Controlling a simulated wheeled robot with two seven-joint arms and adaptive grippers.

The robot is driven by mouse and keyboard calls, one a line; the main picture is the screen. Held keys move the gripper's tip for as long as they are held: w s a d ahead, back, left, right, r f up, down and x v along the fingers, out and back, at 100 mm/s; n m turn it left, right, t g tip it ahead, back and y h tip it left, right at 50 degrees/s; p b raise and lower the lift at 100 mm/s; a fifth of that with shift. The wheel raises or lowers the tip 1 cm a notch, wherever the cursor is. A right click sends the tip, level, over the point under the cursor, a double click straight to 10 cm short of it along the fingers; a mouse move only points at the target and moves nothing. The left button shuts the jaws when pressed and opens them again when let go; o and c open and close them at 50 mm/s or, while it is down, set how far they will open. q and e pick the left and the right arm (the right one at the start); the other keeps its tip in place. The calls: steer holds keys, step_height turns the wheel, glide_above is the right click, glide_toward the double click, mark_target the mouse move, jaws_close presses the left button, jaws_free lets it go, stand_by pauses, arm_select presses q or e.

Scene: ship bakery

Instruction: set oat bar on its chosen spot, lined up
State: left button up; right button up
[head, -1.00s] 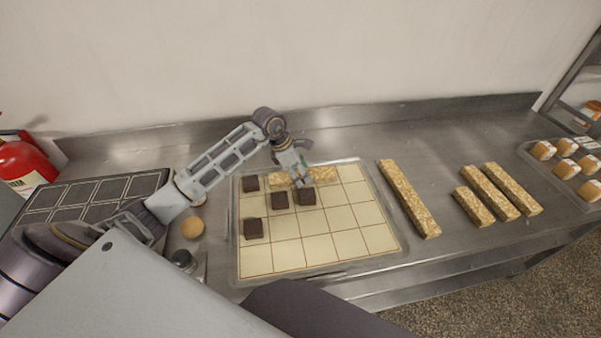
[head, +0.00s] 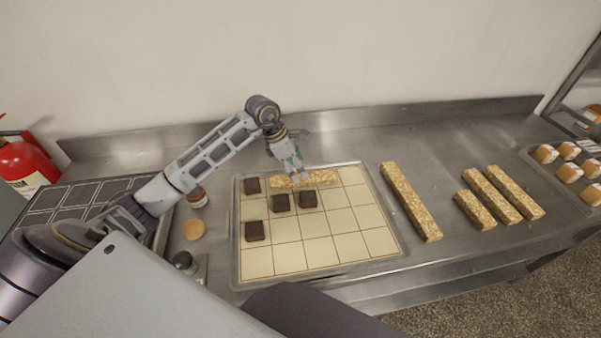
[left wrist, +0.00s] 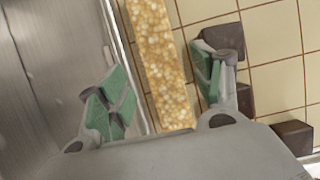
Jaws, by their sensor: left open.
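An oat bar (head: 318,178) lies on the gridded mat (head: 320,248), along its back row, to the right of a dark square. It also shows in the left wrist view (left wrist: 160,60), between my gripper's green-padded fingers with a gap on each side. My left gripper (head: 294,172) is open above the bar and hides a little of it in the head view. Dark brown squares sit on the mat: one at the back left (head: 252,185), two in the second row (head: 280,202) (head: 308,199), one further forward (head: 255,231). My right gripper is not in view.
A long oat bar (head: 410,202) lies right of the mat, with several more bars (head: 488,195) beyond it. A tray of pastries (head: 568,172) is at the far right. A small jar (head: 197,198) and a round tan item (head: 193,230) stand left of the mat.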

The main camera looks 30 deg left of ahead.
arm_select(q)
steer(key=v, duration=0.7)
steer(key=shift+r, duration=0.25)
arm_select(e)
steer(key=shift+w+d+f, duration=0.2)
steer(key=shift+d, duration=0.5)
